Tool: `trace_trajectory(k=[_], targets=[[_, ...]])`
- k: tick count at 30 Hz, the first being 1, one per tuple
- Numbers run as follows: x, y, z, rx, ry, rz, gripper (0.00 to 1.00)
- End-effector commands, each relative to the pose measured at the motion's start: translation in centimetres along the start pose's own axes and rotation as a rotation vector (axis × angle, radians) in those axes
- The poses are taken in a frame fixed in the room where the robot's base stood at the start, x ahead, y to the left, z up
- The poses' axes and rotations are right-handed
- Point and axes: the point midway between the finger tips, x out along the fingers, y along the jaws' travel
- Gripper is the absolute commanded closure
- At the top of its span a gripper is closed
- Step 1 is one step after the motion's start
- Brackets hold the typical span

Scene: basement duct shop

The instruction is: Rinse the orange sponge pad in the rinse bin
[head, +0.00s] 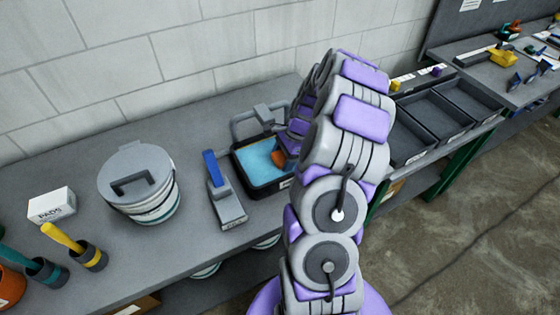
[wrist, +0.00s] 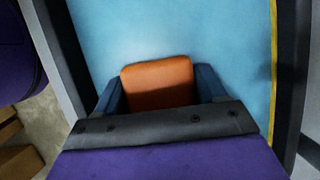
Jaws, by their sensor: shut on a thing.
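The orange sponge pad (wrist: 158,82) is between the two dark fingers of my gripper (wrist: 160,95) in the wrist view. My gripper is shut on it. The pad also shows in the head view (head: 278,158) as a small orange patch at the end of my arm. The rinse bin (head: 285,184) is a black rectangular tub with light blue water (head: 256,158) and a grey frame at its back. The pad is over or in the water; I cannot tell how deep. My arm hides the right part of the bin.
A lidded bucket (head: 138,185), a white pads box (head: 51,206) and brushes in holders (head: 88,255) stand farther left. Empty dark trays (head: 430,120) sit to the right.

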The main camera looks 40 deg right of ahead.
Motion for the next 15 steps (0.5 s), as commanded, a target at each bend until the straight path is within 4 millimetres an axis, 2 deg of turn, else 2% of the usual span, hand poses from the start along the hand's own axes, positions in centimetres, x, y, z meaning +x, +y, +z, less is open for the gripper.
trace_trajectory(k=[15], targets=[[0.54,0.12,0.12,0.0,0.002,0.0,0.54]])
